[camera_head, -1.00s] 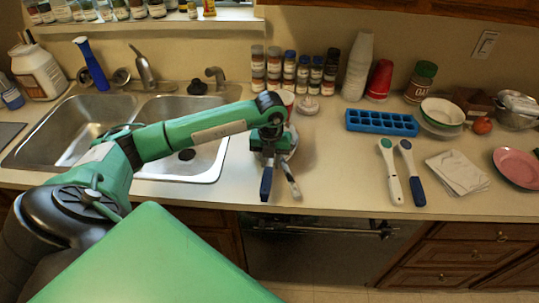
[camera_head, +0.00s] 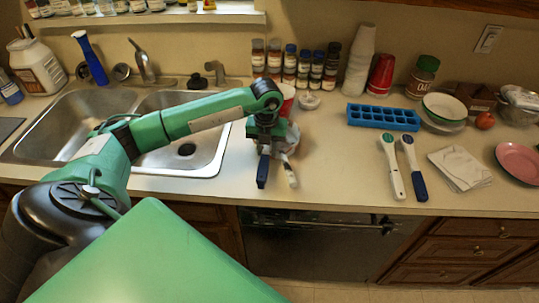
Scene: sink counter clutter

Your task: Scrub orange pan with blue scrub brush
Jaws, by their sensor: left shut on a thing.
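My left gripper (camera_head: 264,142) points down over the counter, right of the sink. My right gripper is out of view.
A red cup (camera_head: 287,100) stands behind the gripper. A white brush (camera_head: 394,176) and a dark blue brush (camera_head: 415,176) lie to the right, near a blue ice tray (camera_head: 383,117), papers (camera_head: 459,167) and a pink plate (camera_head: 519,161). Counter between gripper and brushes is clear.

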